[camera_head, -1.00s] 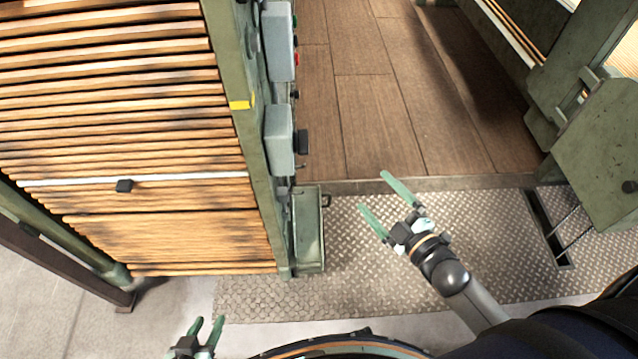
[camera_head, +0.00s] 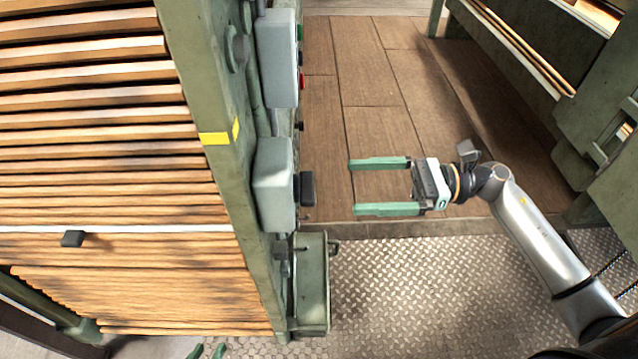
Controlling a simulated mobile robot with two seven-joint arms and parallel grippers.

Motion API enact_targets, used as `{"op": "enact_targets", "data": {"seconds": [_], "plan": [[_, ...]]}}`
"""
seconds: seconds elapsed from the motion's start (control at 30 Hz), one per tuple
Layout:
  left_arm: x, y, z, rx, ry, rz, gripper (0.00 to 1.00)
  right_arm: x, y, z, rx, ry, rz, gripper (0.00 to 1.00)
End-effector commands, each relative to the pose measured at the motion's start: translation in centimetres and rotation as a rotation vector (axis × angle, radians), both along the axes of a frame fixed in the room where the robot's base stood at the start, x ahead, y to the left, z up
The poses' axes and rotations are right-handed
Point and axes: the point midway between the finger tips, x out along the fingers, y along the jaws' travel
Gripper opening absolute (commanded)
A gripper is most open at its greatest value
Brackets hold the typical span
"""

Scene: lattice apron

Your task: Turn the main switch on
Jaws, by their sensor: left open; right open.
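A black switch handle (camera_head: 307,188) sticks out from the right face of the lower grey box (camera_head: 272,186) on the green machine post. It is seen from the side, so I cannot read its setting. My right gripper (camera_head: 353,187) is open and empty. Its green fingers point left toward the black handle, about level with it in the picture, with a visible gap between.
An upper grey box (camera_head: 277,58) carries small buttons, including a red one (camera_head: 302,80) and a green one (camera_head: 300,32). A green box (camera_head: 312,284) juts out below. Slatted wood (camera_head: 100,130) fills the left. Wooden floor and metal tread plate (camera_head: 430,290) lie open right of the post.

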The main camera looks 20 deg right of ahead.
Motion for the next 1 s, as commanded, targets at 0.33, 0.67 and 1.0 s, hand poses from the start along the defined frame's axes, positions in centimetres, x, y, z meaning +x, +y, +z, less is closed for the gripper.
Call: {"op": "enact_targets", "data": {"seconds": [0.33,0.67,1.0], "plan": [[-0.1,0.1,0.5,0.001,0.003,0.003,0.43,1.8,6.2,0.2,0.005,0.001,0.0,1.0],[0.3,0.1,0.5,0.004,0.0,0.002,0.43,2.2,7.6,0.0,0.003,0.002,-0.001,1.0],[0.4,0.1,0.7,0.002,-0.004,0.002,0.43,2.2,7.6,0.0,0.003,0.002,-0.001,0.79]]}}
